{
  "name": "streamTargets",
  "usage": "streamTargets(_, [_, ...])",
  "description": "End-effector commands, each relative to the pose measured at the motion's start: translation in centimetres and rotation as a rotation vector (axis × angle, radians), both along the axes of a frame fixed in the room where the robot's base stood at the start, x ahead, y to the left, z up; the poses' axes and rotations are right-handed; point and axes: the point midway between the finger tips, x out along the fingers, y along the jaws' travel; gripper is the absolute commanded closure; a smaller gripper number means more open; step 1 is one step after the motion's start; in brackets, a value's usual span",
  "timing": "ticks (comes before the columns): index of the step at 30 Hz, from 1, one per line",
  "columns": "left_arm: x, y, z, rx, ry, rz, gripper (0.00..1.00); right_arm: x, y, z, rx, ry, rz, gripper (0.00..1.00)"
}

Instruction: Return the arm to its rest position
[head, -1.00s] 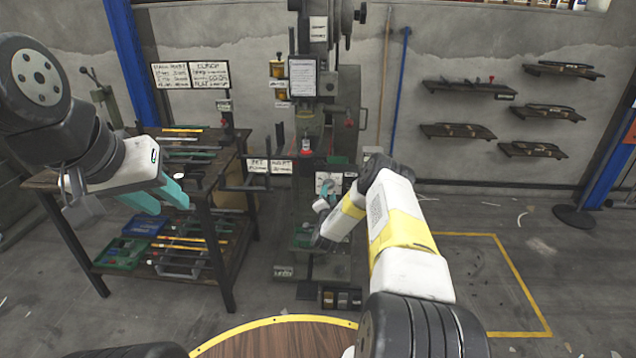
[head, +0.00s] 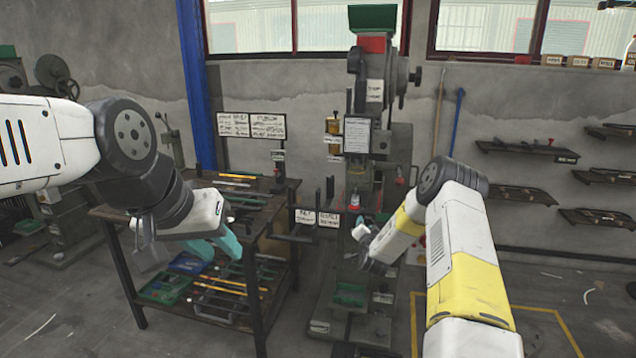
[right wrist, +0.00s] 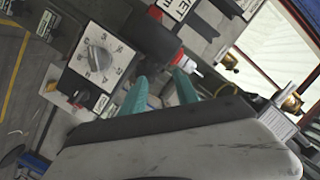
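My left arm comes in from the left, and its gripper (head: 219,245) hangs in front of the work table. Its two teal fingers are apart and I see nothing between them. My right arm reaches forward to the press (head: 372,130). Its gripper (head: 361,230) is small and partly hidden by its own wrist in the head view, in front of the press's lower part. In the right wrist view the right gripper (right wrist: 160,88) shows two teal fingers apart with nothing held. A dial panel (right wrist: 97,58) and a red-and-white part (right wrist: 189,62) lie beyond them.
The work table (head: 262,206) with tools and a lower shelf of trays (head: 165,287) stands beneath my left gripper. Signs (head: 318,217) stand between table and press. Wall shelves (head: 527,150) are at right. The floor at lower right is open.

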Motion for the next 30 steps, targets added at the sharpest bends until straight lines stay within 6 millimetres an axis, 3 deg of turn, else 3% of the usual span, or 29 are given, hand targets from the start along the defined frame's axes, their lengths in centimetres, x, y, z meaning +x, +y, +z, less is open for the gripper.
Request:
streamTargets(1, [0.0,0.0,0.0,0.0,0.0,0.0,0.66,0.1,0.8,3.3,-0.031,0.022,0.04,0.64])
streamTargets(5, [0.0,0.0,0.0,0.0,0.0,0.0,0.66,-1.1,2.4,9.2,-0.107,0.108,0.127,0.64])
streamTargets(8, [0.0,0.0,0.0,0.0,0.0,0.0,0.66,-3.0,3.5,13.4,-0.166,0.175,0.186,0.64])
streamTargets(14, [0.0,0.0,0.0,0.0,0.0,0.0,0.66,-9.3,5.1,20.7,-0.278,0.308,0.287,0.64])
streamTargets(21, [0.0,0.0,0.0,0.0,0.0,0.0,0.66,-20.3,5.8,26.9,-0.386,0.467,0.384,0.64])
streamTargets(25, [0.0,0.0,0.0,0.0,0.0,0.0,0.66,-27.3,5.9,28.9,-0.43,0.55,0.436,0.64])
streamTargets(30, [0.0,0.0,0.0,0.0,0.0,0.0,0.66,-37.1,5.9,29.8,-0.471,0.654,0.509,0.64])
